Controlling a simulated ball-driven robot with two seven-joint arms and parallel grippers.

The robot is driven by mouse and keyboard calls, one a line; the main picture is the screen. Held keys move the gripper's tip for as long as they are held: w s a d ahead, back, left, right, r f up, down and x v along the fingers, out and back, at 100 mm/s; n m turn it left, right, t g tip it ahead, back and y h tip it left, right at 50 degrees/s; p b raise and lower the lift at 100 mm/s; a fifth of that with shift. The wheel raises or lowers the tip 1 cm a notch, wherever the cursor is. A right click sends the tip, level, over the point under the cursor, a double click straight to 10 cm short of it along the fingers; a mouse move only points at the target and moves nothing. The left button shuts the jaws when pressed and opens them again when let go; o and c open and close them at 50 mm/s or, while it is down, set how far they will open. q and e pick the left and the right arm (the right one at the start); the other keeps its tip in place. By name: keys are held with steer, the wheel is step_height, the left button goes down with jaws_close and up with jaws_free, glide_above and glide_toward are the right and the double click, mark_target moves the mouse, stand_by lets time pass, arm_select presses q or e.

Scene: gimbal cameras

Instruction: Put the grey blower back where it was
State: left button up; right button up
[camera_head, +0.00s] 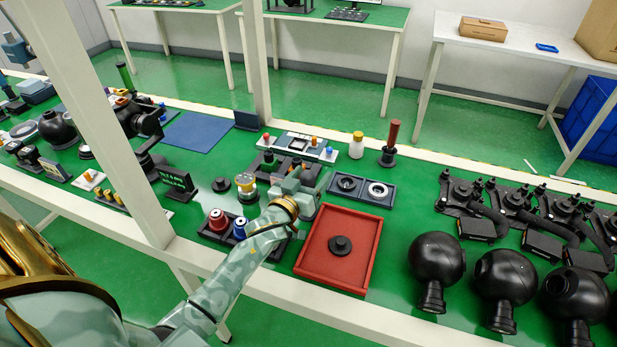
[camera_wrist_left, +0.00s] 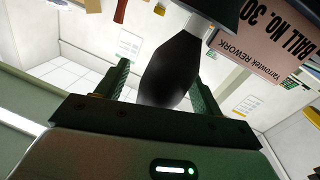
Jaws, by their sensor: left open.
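My left gripper (camera_head: 308,186) is over the bench, just behind the red tray, among small holders. In the left wrist view its two fingers (camera_wrist_left: 160,76) are apart, with a dark bulb with a pale neck, which looks like the grey blower (camera_wrist_left: 168,72), between them. I cannot tell whether the fingers touch the bulb. In the head view the blower cannot be made out; the gripper seems to hide it. My right gripper is not in view.
The red tray (camera_head: 312,260) holds a black knobbed disc (camera_head: 341,246). A dark holder with two rings (camera_head: 361,188) stands right of the gripper, and red and blue capped pots (camera_head: 218,220) stand left. Black spheres (camera_head: 437,258) line the right. A white frame post (camera_head: 90,110) crosses the left.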

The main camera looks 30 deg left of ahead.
arm_select(q)
steer(key=s+p, duration=0.2)
steer(key=s, duration=1)
steer(key=shift+d+r, duration=0.15)
steer(key=shift+d, duration=0.3)
